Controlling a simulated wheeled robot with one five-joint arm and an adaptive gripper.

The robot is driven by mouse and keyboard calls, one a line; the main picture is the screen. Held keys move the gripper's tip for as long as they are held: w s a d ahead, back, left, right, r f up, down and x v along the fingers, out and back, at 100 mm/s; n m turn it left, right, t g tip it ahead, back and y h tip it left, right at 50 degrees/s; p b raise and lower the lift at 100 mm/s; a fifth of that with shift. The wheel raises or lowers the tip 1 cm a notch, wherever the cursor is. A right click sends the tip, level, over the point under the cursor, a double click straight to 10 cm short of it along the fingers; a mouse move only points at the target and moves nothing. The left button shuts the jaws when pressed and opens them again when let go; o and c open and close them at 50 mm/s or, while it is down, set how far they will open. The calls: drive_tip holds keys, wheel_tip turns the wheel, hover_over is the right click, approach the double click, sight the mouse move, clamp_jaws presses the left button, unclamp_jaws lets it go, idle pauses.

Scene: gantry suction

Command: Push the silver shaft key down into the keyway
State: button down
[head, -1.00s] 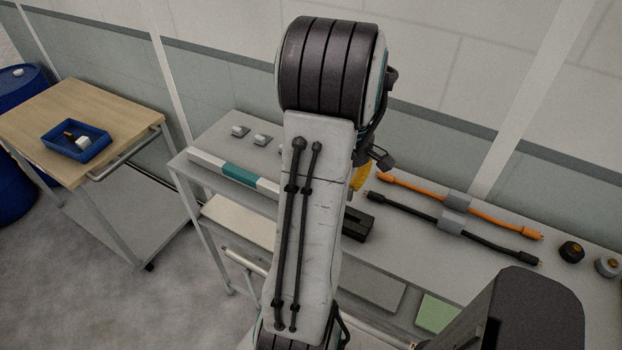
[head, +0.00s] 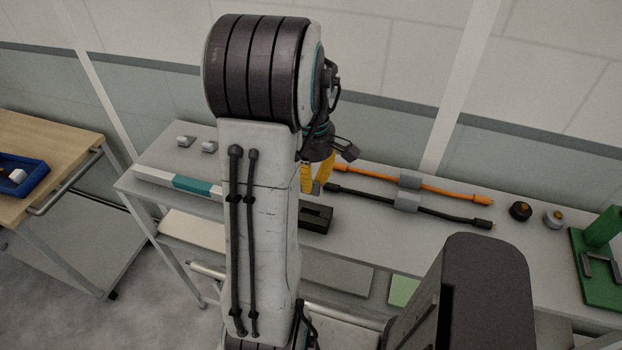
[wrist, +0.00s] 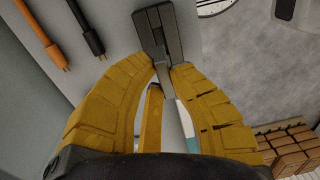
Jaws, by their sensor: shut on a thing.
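My gripper (wrist: 165,70) has yellow fingers, and it is shut on a small grey piece that appears to be the silver shaft key (wrist: 163,75). Most of the key is hidden by the fingers. The dark block with the keyway slot (wrist: 168,15) lies just beyond the fingertips in the wrist view, with its slot running toward them. In the head view my gripper (head: 316,180) hangs above the back of the black keyway block (head: 317,219), whose left part is behind my arm. I cannot tell whether the key touches the block.
Orange (head: 450,190) and black (head: 450,213) cables in grey holders lie right of the block. Two round knobs (head: 520,211) and a green fixture (head: 600,262) stand farther right. A white-and-teal bar (head: 195,185) lies left. A wooden-topped cart (head: 50,145) stands apart at left.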

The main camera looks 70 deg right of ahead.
drive_tip(key=shift+f+b, duration=2.45)
drive_tip(key=shift+f, duration=0.5)
drive_tip(key=shift+f+b, duration=1.2)
drive_tip(key=shift+b, duration=0.15)
drive_tip(key=c, duration=1.2)
unclamp_jaws()
wheel_tip(320, 180, up, 12)
drive_tip(key=shift+d, duration=0.1)
idle(0.5)
